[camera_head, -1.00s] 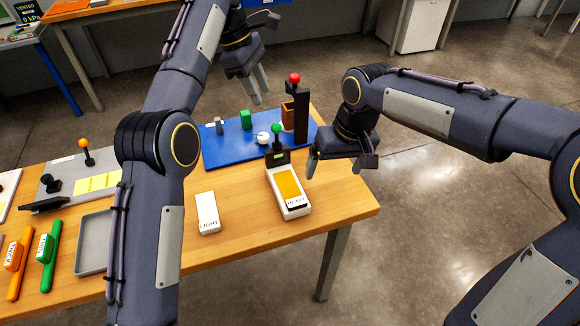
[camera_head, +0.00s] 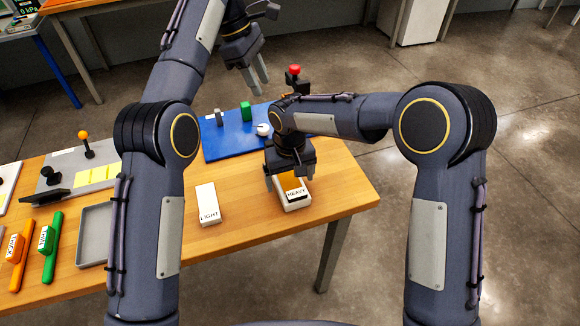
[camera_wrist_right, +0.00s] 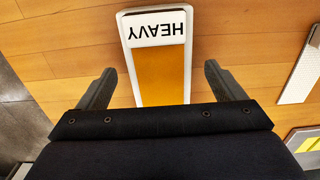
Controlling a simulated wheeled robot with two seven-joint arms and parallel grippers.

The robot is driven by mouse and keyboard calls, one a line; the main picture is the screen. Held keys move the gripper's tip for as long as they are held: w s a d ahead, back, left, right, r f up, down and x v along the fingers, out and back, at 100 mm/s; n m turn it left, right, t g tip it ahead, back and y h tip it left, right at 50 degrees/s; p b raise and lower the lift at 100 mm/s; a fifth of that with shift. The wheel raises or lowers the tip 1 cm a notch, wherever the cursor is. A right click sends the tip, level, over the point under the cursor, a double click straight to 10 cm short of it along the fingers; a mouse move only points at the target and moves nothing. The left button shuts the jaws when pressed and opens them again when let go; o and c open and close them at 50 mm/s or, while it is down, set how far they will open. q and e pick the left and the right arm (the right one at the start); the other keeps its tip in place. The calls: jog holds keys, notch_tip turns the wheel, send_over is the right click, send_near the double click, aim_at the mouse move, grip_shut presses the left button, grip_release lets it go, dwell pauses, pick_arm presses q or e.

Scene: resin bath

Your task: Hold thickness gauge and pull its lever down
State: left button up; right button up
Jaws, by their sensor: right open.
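A white device marked HEAVY (camera_head: 296,205), with an orange top, lies near the table's right end. It also shows in the right wrist view (camera_wrist_right: 158,75). I cannot tell surely whether it is the thickness gauge; its far end is hidden by my right gripper. My right gripper (camera_head: 288,180) is open above it, with one finger on each side of its orange part in the wrist view; contact cannot be told. A red-knobbed lever (camera_head: 295,70) shows behind my right arm. My left gripper (camera_head: 256,82) is open and empty above the far table edge.
A white block marked LIGHT (camera_head: 208,205) lies left of HEAVY. A grey tray (camera_head: 82,238) and orange and green handled tools lie left.

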jog(key=shift+f, duration=0.55)
jog(key=c, duration=1.3)
